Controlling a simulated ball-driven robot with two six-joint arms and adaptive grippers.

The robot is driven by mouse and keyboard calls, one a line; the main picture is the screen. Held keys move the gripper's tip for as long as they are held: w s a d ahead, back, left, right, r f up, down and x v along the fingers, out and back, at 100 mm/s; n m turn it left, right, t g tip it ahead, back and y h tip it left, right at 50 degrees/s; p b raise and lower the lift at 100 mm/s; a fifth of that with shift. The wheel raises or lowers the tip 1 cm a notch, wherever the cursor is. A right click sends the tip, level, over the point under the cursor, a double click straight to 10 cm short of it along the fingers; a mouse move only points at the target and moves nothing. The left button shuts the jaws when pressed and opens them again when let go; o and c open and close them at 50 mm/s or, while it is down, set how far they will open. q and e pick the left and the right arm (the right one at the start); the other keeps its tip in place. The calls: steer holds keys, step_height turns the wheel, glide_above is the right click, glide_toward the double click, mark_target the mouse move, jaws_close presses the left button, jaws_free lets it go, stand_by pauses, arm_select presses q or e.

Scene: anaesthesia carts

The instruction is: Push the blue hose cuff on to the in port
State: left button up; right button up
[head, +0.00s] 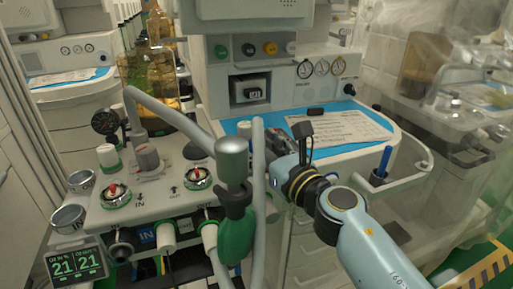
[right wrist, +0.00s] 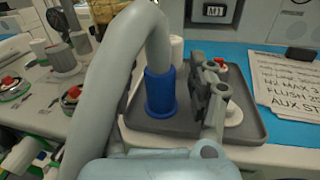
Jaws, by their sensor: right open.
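The blue hose cuff (right wrist: 161,92) shows in the right wrist view on the end of a thick grey hose (right wrist: 95,95). It stands upright on a dark grey tray (right wrist: 150,137); in the head view I cannot make it out. My right gripper (head: 302,140) is open, at the tray's place on the cart. In the right wrist view its dark fingers (right wrist: 208,95) are just right of the cuff, apart from it and empty. In the head view a blue IN label (head: 147,236) marks the in port area on the panel front, lower left. My left gripper is not in view.
A green bag with a grey top (head: 235,200) and grey hoses stand between the panel and my right arm. Red-marked valve knobs (head: 116,193) sit on the panel. A written sheet (head: 345,128) lies on the blue mat. A blue pen (head: 384,162) stands in a holder at right.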

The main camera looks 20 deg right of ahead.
steer(key=shift+w+a, duration=0.1)
steer(key=shift+w, duration=0.4)
jaws_close()
